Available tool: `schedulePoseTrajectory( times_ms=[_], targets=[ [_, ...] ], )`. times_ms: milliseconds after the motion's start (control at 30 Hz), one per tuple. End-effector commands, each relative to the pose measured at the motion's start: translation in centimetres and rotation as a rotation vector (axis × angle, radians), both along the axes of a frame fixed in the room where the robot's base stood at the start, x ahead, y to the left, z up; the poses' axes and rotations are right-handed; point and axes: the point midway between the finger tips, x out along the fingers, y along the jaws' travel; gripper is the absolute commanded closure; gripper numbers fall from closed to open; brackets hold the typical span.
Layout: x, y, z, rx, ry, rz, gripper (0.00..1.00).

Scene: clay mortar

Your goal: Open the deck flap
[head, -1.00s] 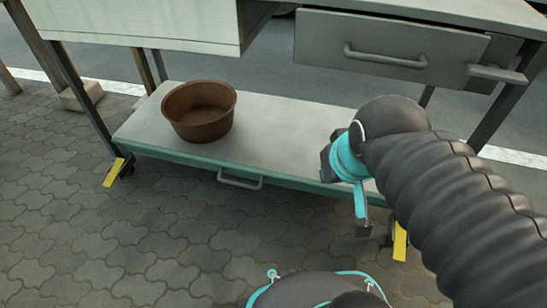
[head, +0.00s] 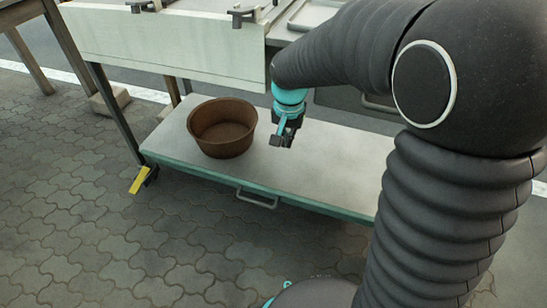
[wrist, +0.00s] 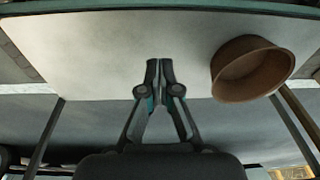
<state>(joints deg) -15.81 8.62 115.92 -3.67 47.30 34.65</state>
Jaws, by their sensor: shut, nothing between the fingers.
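The low deck (head: 310,165) is a pale grey board with a teal front edge, lying flat under the workbench. A bar handle (head: 257,199) sits on that front edge; I take this board to be the flap, and it looks closed. The deck also fills much of the wrist view (wrist: 90,50). My gripper (head: 282,141) hangs over the deck, behind the handle and right of a brown bowl. In the wrist view its fingers (wrist: 159,65) are together and empty, pointing toward the deck's teal edge. The handle does not show clearly there.
The brown bowl (head: 222,128) stands on the deck's left part, also in the wrist view (wrist: 250,70). The bench's white front panel (head: 160,45) and a grey drawer handle (head: 380,104) are above. Yellow caster tabs (head: 139,180) stick out below. The paving in front is clear.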

Motion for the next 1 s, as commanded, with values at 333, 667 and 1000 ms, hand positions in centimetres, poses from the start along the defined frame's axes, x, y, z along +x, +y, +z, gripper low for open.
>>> schedulePoseTrajectory(
  times_ms=[333,667,1000],
  targets=[
    [3.1,3.8,-3.7,-0.016,0.064,-0.058,1.0],
    [3.4,3.8,-7.4,-0.018,0.07,-0.062,1.0],
    [3.9,3.6,-13.7,-0.018,0.07,-0.061,1.0]
  ],
)
